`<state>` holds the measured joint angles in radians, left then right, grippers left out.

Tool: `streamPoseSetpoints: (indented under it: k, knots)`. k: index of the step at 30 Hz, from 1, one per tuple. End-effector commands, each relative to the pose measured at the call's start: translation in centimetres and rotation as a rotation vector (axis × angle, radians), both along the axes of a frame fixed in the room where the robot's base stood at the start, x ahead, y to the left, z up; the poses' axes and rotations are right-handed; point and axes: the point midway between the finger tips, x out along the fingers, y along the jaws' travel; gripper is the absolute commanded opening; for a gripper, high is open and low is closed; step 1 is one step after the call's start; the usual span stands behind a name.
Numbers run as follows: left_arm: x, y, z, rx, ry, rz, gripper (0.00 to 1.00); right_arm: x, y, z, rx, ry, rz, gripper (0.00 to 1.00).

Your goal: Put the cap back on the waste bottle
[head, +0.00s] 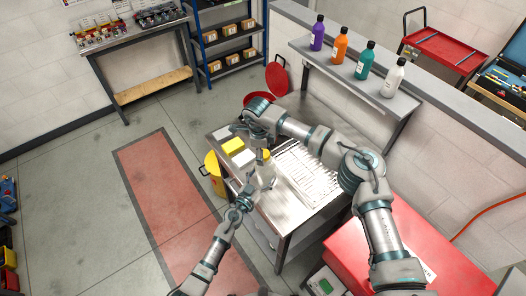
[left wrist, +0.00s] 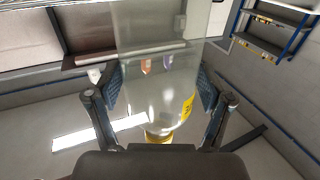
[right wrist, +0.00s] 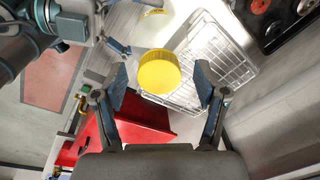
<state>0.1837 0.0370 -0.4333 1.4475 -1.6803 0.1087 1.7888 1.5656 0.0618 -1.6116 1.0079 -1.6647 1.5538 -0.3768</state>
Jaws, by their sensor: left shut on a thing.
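The waste bottle is a clear, see-through bottle (left wrist: 150,95) with a yellow label (left wrist: 187,107). My left gripper (head: 256,182) is shut on it over the bench; a finger shows on each side of it in the left wrist view. A yellow band shows at the bottle's lower end in that view. The yellow cap (right wrist: 160,72) shows between the fingers of my right gripper (right wrist: 162,80), with a gap on each side. That gripper is open. In the head view the cap (head: 265,153) is just below the right gripper; I cannot tell what supports it.
A wire drying rack (head: 305,172) covers the bench's right part. A yellow block (head: 232,146) and pale items lie at its left. A yellow bin (head: 214,172) stands beside the bench and a red bin (head: 278,78) behind. Several coloured bottles line the shelf (head: 330,62).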

Motion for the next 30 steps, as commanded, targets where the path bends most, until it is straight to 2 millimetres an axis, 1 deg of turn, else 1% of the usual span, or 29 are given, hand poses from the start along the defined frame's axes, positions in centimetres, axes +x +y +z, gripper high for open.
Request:
streamPoseSetpoints:
  k: [5,8,11,15,21,25,30]
  knots:
    - [0.0,0.0,0.0,0.000,0.000,0.000,0.00,0.0,0.0,0.2,0.000,0.000,0.001,0.72]
    - [0.0,0.0,0.0,0.000,0.000,0.001,0.00,0.0,0.1,1.1,0.002,-0.001,0.001,0.72]
    - [0.0,0.0,0.0,0.000,0.000,0.001,0.00,-0.1,0.3,2.8,0.000,-0.002,0.001,0.72]
    - [0.0,0.0,0.0,0.000,0.000,0.001,0.00,-0.3,0.6,5.9,0.001,-0.003,0.001,0.72]
    - [0.0,0.0,0.0,-0.001,0.001,0.001,0.00,-0.5,0.9,9.6,0.001,-0.001,0.001,0.72]
    - [0.0,0.0,0.0,-0.001,0.001,0.001,0.00,-0.6,1.0,11.1,-0.001,0.000,0.000,0.72]
    - [0.0,0.0,0.0,0.000,0.000,0.001,0.00,-0.7,1.1,11.8,-0.001,0.001,0.000,0.72]
